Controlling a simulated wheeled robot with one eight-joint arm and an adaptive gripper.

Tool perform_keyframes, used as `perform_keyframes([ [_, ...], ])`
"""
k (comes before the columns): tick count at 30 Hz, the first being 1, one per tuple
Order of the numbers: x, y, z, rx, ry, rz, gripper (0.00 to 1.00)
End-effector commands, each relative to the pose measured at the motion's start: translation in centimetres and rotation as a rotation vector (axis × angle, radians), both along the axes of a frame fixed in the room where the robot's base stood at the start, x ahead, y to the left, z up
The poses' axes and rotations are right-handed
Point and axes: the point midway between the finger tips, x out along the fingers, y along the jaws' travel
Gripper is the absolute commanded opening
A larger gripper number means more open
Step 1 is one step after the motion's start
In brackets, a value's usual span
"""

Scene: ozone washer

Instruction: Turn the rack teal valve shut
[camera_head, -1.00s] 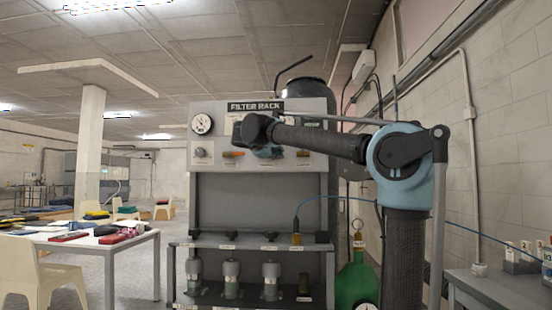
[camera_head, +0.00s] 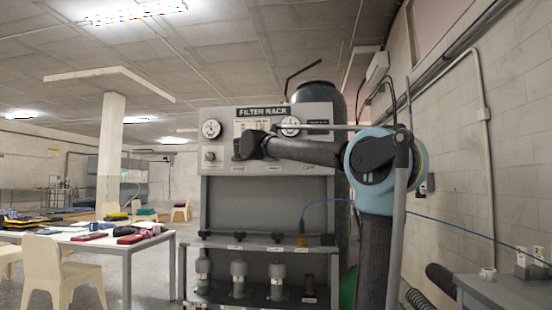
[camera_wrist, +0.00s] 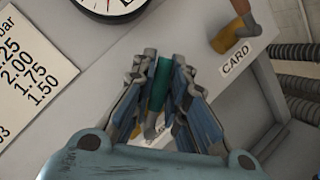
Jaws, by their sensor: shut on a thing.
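The teal valve handle (camera_wrist: 160,84) stands between the fingers of my gripper (camera_wrist: 164,62) in the wrist view. The fingers are closed on it from both sides, and its lower end and base are partly hidden by them. In the head view my gripper (camera_head: 246,146) is at the valve row on the grey filter rack (camera_head: 240,190). The arm crosses in front of the panel there, so the teal valve itself cannot be made out.
An orange-yellow valve (camera_wrist: 232,36) with a CARD label (camera_wrist: 236,66) is to the right in the wrist view. A gauge (camera_wrist: 112,5) is above. A white table (camera_head: 110,240) and chair (camera_head: 60,275) stand left of the rack; a wall (camera_head: 510,150) is at right.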

Motion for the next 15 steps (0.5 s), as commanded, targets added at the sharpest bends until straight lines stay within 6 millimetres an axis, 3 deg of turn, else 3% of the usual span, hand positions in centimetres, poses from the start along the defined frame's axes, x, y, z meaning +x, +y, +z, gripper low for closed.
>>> perform_keyframes([
  [15, 0.3, 1.8, 1.3, -0.479, 0.095, 0.001, 0.00],
])
